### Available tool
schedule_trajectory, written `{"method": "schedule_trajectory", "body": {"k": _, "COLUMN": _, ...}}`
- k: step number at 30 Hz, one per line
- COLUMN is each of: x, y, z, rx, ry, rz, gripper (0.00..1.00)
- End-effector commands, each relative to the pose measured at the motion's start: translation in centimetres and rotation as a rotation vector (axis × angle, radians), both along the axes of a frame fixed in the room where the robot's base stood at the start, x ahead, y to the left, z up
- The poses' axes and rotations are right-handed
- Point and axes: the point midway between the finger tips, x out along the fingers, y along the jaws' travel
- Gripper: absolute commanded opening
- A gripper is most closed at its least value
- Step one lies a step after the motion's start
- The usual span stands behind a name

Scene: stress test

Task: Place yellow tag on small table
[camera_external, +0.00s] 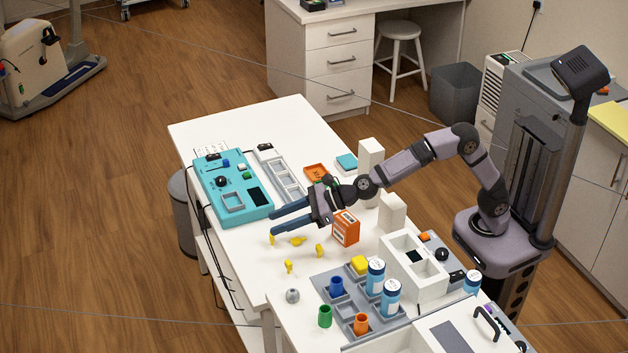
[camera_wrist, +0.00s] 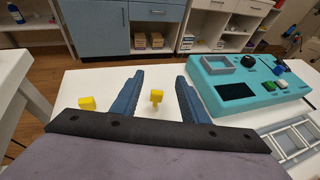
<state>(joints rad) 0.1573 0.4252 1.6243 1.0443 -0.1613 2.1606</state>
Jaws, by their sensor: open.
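Several small yellow tags lie on the white table, one of them a yellow tag (camera_external: 271,240) close to my fingertips and another yellow tag (camera_external: 288,267) nearer the front edge. My gripper (camera_external: 272,225) is open and empty, its blue fingers reaching left over the table. In the wrist view, a yellow tag (camera_wrist: 156,96) shows between the open fingers of my gripper (camera_wrist: 160,76), apart from both. Another yellow tag (camera_wrist: 88,103) is left of the left finger. I cannot tell which surface is the small table; the tags lie on the long white table (camera_external: 290,125).
A teal panel (camera_external: 205,190) lies beyond my gripper. An orange box (camera_external: 346,229) stands right beside my gripper. A grey tray (camera_external: 325,290) with cups and bottles, a green cup (camera_external: 325,317) and a grey knob (camera_external: 292,296) are nearer the camera. Bare table surrounds the tags.

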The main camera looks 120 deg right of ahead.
Motion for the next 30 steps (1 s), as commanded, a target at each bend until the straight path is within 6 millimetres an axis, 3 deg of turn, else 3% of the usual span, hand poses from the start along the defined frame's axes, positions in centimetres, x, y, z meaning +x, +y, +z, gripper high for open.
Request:
{"method": "schedule_trajectory", "body": {"k": 10, "x": 0.0, "y": 0.0, "z": -1.2, "rx": 0.000, "ry": 0.000, "rz": 0.000, "gripper": 0.41}}
{"method": "schedule_trajectory", "body": {"k": 18, "x": 0.0, "y": 0.0, "z": -4.8, "rx": 0.000, "ry": 0.001, "rz": 0.000, "gripper": 0.41}}
{"method": "schedule_trajectory", "body": {"k": 24, "x": 2.0, "y": -0.6, "z": -4.8, "rx": 0.001, "ry": 0.001, "rz": 0.000, "gripper": 0.41}}
{"method": "schedule_trajectory", "body": {"k": 30, "x": 2.6, "y": -0.8, "z": -5.1, "rx": 0.000, "ry": 0.000, "rz": 0.000, "gripper": 0.41}}
